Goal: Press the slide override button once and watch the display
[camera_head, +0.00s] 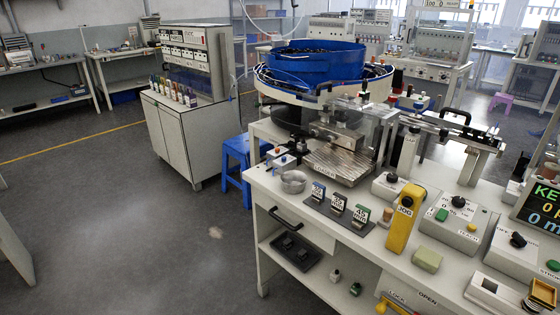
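The display (542,205) is a dark screen at the right edge, cut off by the frame, with large coloured characters reading "KE", "0" and "0 m". No button is readably labelled slide override. A grey control box (472,236) on the bench carries a green button (441,215) and a black knob (458,201). A second box (505,262), labelled "STROK…", has a black knob (518,240) and stands below the display. A yellow upright piece marked "JOG" (404,222) stands left of the boxes. My gripper is not in view.
The white bench (345,243) holds a blue feeder bowl (316,62), upright size tags (339,203), a metal cup (293,181) and a pale green block (427,260). A blue stool (234,154) stands beside it. The grey floor at left is open.

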